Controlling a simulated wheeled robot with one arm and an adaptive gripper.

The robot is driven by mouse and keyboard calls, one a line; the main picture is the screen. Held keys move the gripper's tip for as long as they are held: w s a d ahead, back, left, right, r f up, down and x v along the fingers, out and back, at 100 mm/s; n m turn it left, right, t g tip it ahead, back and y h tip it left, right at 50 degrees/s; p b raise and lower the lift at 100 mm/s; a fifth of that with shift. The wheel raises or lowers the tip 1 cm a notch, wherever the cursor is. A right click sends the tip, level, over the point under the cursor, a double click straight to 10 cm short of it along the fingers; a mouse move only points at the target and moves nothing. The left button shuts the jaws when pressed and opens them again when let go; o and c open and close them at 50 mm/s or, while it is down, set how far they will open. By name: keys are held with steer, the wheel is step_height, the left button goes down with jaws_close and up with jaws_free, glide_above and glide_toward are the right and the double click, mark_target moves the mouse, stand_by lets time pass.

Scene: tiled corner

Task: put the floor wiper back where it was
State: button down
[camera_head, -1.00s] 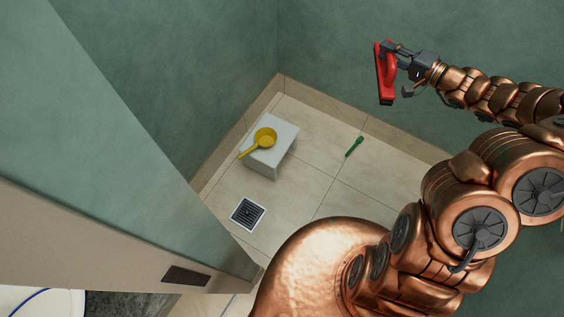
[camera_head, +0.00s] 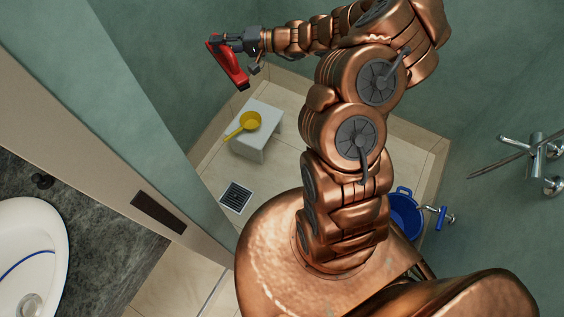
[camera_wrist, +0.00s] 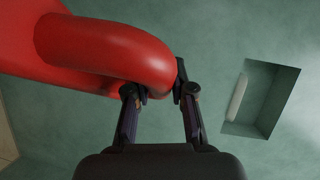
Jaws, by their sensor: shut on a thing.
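The red floor wiper (camera_head: 229,64) is held up in the air, high over the tiled corner, near the green wall. My gripper (camera_head: 243,47) is shut on its handle. In the wrist view the wiper's thick red loop (camera_wrist: 105,50) fills the upper left. The fingers of my gripper (camera_wrist: 158,90) show at the loop's right end, and the loop hides part of the grip. The wiper touches nothing else that I can see.
A white stool (camera_head: 262,127) with a yellow ladle (camera_head: 249,121) stands below, near a floor drain (camera_head: 236,198). A blue bucket (camera_head: 405,213) sits beside a tap at right. A wall recess (camera_wrist: 261,98) holds something pale. A partition (camera_head: 135,150) stands at left.

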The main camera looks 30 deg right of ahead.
steer(key=s+d+f+m+t+h+b, duration=0.1)
steer(key=s+d+f+b, duration=0.15)
steer(key=f+b, duration=1.05)
steer(key=s+d+f+b, duration=0.1)
steer(key=d+f+b, duration=0.35)
steer(key=f, duration=1.65)
steer(key=s+d+f+m+t+h+b, duration=0.1)
steer(key=s+d+f+b, duration=0.15)
steer(key=f+b, duration=1.1)
steer(key=s+f+b, duration=0.3)
steer(key=f+b, duration=0.4)
steer(key=f, duration=0.7)
steer(key=s+d+f+m+t+h+b, duration=0.1)
steer(key=s+f+b, duration=0.35)
steer(key=f, duration=0.95)
steer(key=s+f+b, duration=0.1)
steer(key=f+b, duration=0.7)
steer(key=f, duration=0.6)
steer(key=shift+m+t+h, duration=0.3)
steer(key=w+d+f+b, duration=0.2)
steer(key=w+d+b, duration=0.1)
steer(key=d, duration=0.1)
steer(key=w+d+f+b, duration=0.1)
steer(key=w+d+b, duration=0.2)
steer(key=w+d, duration=0.1)
steer(key=w+d+f+b, duration=0.2)
steer(key=w+d+b, duration=0.1)
steer(key=d, duration=0.1)
steer(key=shift+w+f+b, duration=0.3)
steer(key=shift+w+f, duration=0.05)
